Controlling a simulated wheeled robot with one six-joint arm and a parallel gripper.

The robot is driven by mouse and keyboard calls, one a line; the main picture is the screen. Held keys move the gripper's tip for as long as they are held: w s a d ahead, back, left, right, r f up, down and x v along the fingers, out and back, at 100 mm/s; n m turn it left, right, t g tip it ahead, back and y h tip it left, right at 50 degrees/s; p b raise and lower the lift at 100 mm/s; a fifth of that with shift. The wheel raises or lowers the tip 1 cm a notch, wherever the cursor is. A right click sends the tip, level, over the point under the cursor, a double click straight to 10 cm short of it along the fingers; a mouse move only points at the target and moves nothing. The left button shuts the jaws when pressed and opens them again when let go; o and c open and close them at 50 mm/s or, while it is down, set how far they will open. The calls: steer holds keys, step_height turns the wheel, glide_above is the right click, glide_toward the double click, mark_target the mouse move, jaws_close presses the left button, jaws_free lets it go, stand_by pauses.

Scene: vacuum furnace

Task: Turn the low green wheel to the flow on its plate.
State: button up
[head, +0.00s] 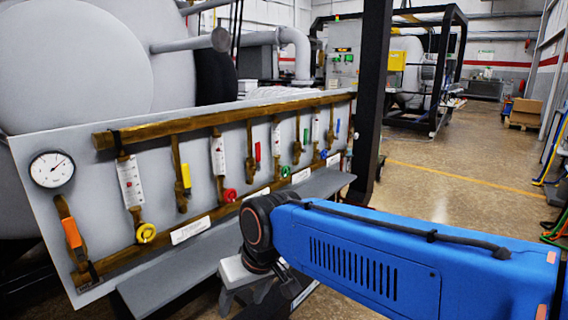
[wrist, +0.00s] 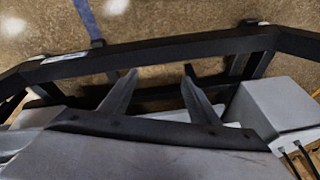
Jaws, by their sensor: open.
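The low green wheel (head: 285,171) sits at the foot of a clear flow tube (head: 277,137) on the grey panel, in the head view. A white plate (head: 301,175) is just right of and below it; its writing is too small to read. My gripper (wrist: 160,73) shows in the wrist view with its two fingers apart and nothing between them. It points at a black frame bar and the floor, away from the wheel. The wheel is not in the wrist view. In the head view my blue arm lies in front of and right of the panel; I cannot make out my fingers there.
Yellow (head: 147,232), red (head: 230,195) and blue (head: 324,153) wheels sit along the same panel (head: 95,165). Coloured lever handles and brass pipes stand out from it. A grey ledge (head: 200,255) runs below. A black post (head: 373,100) stands at its right end. Floor beyond is open.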

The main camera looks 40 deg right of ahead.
mark_target(287, 171)
steer(key=w+d+r+m+t+y, duration=0.4)
steer(key=w+d+m+y, duration=0.3)
steer(key=w+d+m, duration=0.9)
steer(key=s+d+r+m+t+h, duration=0.25)
steer(key=d+m, duration=0.35)
steer(key=d, duration=0.3)
steer(key=s+d+r+m+t+h, duration=0.1)
steer(key=d+m+t+h, duration=0.1)
steer(key=d+m+t, duration=0.5)
steer(key=s+d+r+m+t+h, duration=0.15)
steer(key=d+m, duration=0.35)
steer(key=d, duration=0.6)
steer(key=shift+g+h, duration=0.3)
steer(key=shift+g, duration=0.2)
steer(key=w, duration=0.6)
steer(key=w+a, duration=0.1)
steer(key=w, duration=1)
steer(key=shift+w+a+r, duration=0.2)
steer(key=shift+w, duration=0.1)
steer(key=c, duration=1.1)
